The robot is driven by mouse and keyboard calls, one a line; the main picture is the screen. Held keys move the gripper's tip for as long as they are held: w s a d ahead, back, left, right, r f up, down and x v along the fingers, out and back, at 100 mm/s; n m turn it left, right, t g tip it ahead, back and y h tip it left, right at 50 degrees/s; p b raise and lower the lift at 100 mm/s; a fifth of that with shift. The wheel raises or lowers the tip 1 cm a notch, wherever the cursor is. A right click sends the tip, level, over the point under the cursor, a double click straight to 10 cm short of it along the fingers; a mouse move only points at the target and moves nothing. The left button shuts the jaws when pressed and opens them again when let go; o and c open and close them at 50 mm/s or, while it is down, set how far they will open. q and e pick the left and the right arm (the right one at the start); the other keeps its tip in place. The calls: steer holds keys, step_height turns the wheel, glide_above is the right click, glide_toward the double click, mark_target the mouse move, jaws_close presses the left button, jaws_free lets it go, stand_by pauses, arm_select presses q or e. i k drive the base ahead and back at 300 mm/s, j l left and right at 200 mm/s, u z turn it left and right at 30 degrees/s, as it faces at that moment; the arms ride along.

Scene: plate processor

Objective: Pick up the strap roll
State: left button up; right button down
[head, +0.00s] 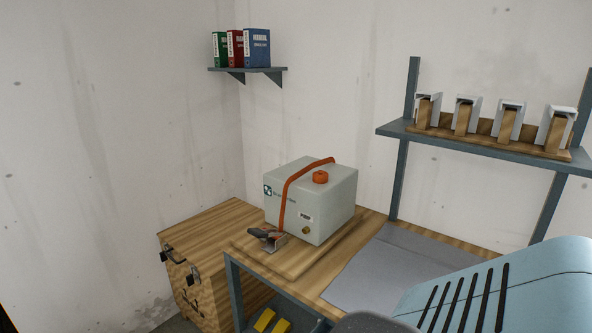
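No separate strap roll can be made out for sure. An orange strap (291,188) runs over the top and down the front of a pale grey-white box-shaped container (335,204). At the strap's lower end a metal buckle with a dark handle (268,237) lies at the container's front foot, on the wooden bench top. The container has an orange cap (320,177) on top. Neither of my grippers shows in this view.
A wooden chest (188,235) with dark latches stands left of the wooden bench (300,270). A grey mat (385,265) lies bare on the bench. Yellow items (265,320) sit below. A light-blue slotted housing (500,285) fills the lower right. Shelves hold binders (257,48) and several white-and-wood pieces (467,115).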

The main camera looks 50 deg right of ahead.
mark_target(319, 176)
steer(key=i, duration=1.4)
steer(key=i+l+z, duration=0.1)
steer(key=i+z, duration=0.25)
steer(key=i, duration=0.3)
steer(key=i+j+z, duration=0.1)
steer(key=i+z, duration=0.25)
steer(key=i, duration=0.3)
steer(key=i+z, duration=0.4)
steer(key=k+z, duration=0.1)
steer(key=z, duration=3.45)
